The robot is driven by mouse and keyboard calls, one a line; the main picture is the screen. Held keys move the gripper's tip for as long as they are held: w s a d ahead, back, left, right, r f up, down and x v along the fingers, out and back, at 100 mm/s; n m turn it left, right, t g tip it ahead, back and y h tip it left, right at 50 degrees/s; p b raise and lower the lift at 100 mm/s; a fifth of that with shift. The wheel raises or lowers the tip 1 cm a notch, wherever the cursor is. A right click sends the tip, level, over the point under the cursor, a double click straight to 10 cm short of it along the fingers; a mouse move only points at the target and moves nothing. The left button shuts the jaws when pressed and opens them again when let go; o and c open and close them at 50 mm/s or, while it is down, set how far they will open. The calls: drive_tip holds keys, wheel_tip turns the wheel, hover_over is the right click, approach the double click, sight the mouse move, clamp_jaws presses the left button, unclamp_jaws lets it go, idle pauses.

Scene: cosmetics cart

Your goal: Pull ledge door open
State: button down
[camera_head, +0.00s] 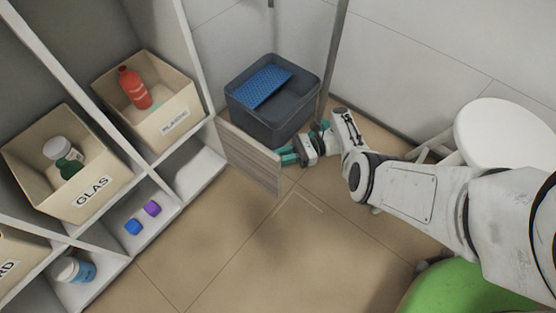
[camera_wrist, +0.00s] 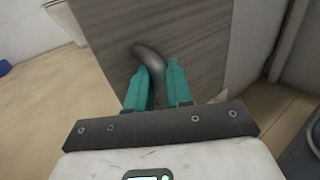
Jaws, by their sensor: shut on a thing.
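The ledge door (camera_head: 249,158) is a grey-brown wood-grain panel at the shelf's right end in the head view. It stands out at an angle from the shelf, and the low compartment (camera_head: 188,172) beside it is uncovered. In the wrist view the door (camera_wrist: 195,35) fills the middle, with a dark curved handle (camera_wrist: 148,56) on its face. My gripper (camera_head: 288,157) is at the door's outer end. In the wrist view its teal fingers (camera_wrist: 158,78) are shut on the handle, and they hide its lower part.
A dark bin (camera_head: 275,125) with a blue mesh piece stands behind the door, beside a metal post (camera_head: 333,60). A white round stool (camera_head: 505,135) and green round seat (camera_head: 460,290) are at right. The shelf (camera_head: 200,70) holds labelled boxes. Floor in front is clear.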

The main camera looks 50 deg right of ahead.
drive_tip(key=shift+w+d+r, duration=0.1)
drive_tip(key=shift+w+r, duration=0.1)
drive_tip(key=shift+w, duration=0.3)
drive_tip(key=c, duration=1.1)
unclamp_jaws()
drive_tip(key=shift+c, duration=0.2)
drive_tip(key=shift+s, duration=0.15)
